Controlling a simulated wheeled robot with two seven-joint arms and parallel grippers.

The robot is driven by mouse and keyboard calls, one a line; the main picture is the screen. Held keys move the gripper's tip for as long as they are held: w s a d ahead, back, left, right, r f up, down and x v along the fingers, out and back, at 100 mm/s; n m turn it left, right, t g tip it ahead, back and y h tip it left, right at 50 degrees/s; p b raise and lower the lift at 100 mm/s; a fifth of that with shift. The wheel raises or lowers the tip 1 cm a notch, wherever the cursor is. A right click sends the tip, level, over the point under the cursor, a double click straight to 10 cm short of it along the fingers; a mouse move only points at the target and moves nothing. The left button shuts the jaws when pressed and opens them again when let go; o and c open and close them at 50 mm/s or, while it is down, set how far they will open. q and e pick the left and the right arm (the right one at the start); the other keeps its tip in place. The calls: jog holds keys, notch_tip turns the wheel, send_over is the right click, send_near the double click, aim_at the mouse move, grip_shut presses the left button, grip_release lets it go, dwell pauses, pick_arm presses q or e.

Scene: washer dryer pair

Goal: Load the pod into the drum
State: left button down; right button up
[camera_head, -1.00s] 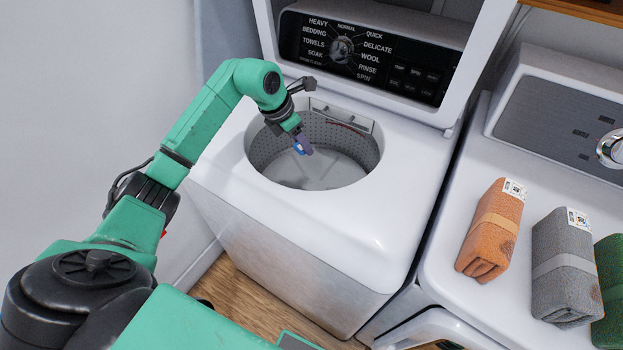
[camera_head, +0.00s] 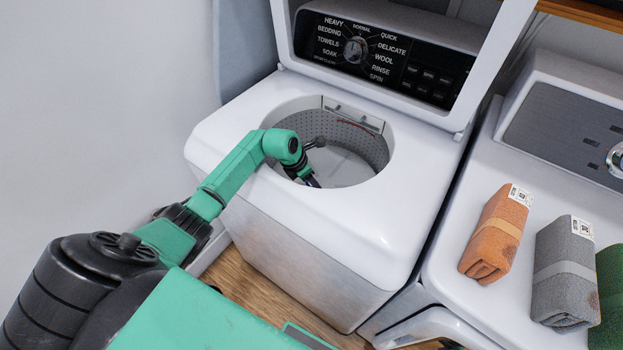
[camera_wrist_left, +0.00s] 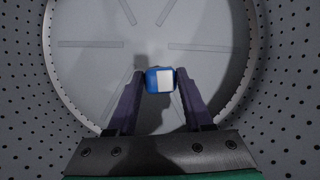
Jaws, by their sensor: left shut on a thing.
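The pod (camera_wrist_left: 160,80) is small, blue and white. In the left wrist view it sits between the two fingertips of my left gripper (camera_wrist_left: 160,82), which is shut on it. The perforated drum (camera_wrist_left: 290,85) surrounds the gripper, and the drum floor shows beyond the pod. In the head view my left gripper (camera_head: 312,181) reaches down into the open drum (camera_head: 362,143) of the top-load washer (camera_head: 335,235). The pod is hidden there behind the wrist and the drum's near rim. My right gripper is not in view.
The washer lid (camera_head: 478,70) stands open behind the drum. To the right, a dryer (camera_head: 460,235) carries folded orange (camera_head: 495,235), grey (camera_head: 564,275) and green (camera_head: 609,295) towels. A wall (camera_head: 90,100) is on the left.

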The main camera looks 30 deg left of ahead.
pick_arm(q)
jog(key=shift+f+b, duration=0.45)
jog(key=shift+c, duration=1.5)
grip_release()
jog(key=shift+s+f, duration=0.1)
jog(key=shift+s, duration=0.05)
jog(key=v, duration=1.3)
jog(key=shift+w+r, duration=0.3)
jog(key=shift+d, duration=0.1)
